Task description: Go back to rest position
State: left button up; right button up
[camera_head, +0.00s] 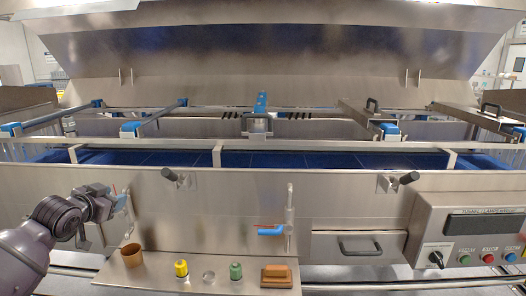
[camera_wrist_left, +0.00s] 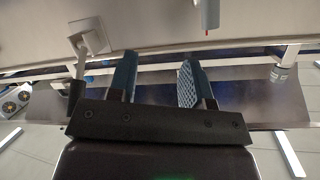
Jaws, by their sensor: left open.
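My left gripper (camera_head: 121,203) is at the left in the head view, close in front of the steel front panel (camera_head: 245,190) and above the small shelf. In the left wrist view its two blue fingers (camera_wrist_left: 157,80) stand apart, with nothing visible between them. The head view is too small to tell whether the fingertips touch the panel or the fittings there. My right gripper is in neither view.
The steel shelf (camera_head: 150,285) holds a brown cup (camera_head: 132,255), a yellow bottle (camera_head: 181,269), a green bottle (camera_head: 235,271) and a brown block (camera_head: 277,276). A blue-handled valve (camera_head: 270,231), a drawer (camera_head: 360,246) and a control box (camera_head: 470,240) are to the right.

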pick_arm(q)
jog(key=s+d+f, duration=0.6)
jog(key=s+f, duration=0.1)
jog(key=f, duration=0.4)
jog(key=s+d+f+n+g+y, duration=0.1)
jog(key=s+d+f+n, duration=0.1)
jog(key=s+f, duration=0.9)
jog(key=s+d+f+n+g+y, duration=0.1)
jog(key=s+d+f, duration=0.3)
jog(key=s+f, duration=0.7)
jog(key=s+n, duration=0.1)
jog(key=s, duration=0.6)
jog(key=shift+s+d+g, duration=0.15)
jog(key=shift+s+g, duration=0.15)
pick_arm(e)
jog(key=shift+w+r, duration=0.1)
pick_arm(q)
jog(key=shift+f, duration=0.1)
